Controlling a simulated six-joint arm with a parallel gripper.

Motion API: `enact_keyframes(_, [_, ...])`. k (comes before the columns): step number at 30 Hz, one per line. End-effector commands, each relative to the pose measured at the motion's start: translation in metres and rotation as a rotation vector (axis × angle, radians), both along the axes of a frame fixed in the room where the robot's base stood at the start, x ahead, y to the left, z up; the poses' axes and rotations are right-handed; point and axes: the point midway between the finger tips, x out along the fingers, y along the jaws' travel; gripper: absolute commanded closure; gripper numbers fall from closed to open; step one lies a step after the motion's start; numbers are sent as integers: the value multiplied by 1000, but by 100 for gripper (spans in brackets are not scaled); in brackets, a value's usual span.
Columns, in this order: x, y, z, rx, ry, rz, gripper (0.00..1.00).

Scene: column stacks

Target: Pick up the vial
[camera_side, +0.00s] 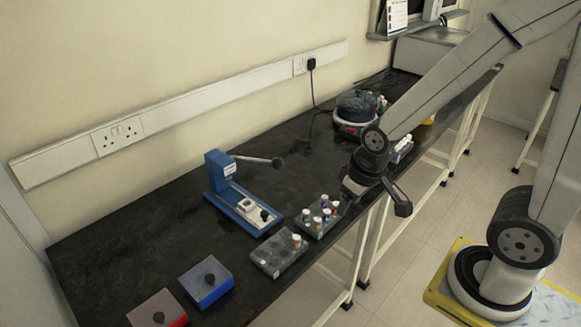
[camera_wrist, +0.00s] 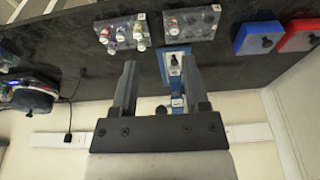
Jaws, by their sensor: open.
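Several small vials with coloured caps (camera_side: 325,209) stand in a grey rack near the front edge of the bench. One vial with an orange cap (camera_side: 296,241) stands in the neighbouring, mostly empty rack (camera_side: 272,258). My gripper (camera_side: 372,190) is above the front edge of the bench, just right of the filled rack. In the wrist view my gripper (camera_wrist: 160,75) has its two fingers apart with nothing held between them. The filled rack (camera_wrist: 122,34) and the mostly empty rack with a vial (camera_wrist: 173,27) lie beyond the fingertips. Which vial the task means cannot be told.
A blue lever device (camera_side: 240,195) stands behind the racks. A blue box (camera_side: 206,282) and a red box (camera_side: 158,311) are at the near left. A round dark-topped machine (camera_side: 355,112) and another small rack (camera_side: 402,150) are farther back.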

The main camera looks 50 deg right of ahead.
Motion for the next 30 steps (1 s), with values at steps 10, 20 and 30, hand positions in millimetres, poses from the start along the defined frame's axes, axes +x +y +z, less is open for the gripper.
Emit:
enact_keyframes(10, [0,0,0,0,0,0,60])
enact_keyframes(20, [14,-9,-4,17,18,-102,60])
enact_keyframes(30, [65,-51,-29,78,91,-525,60])
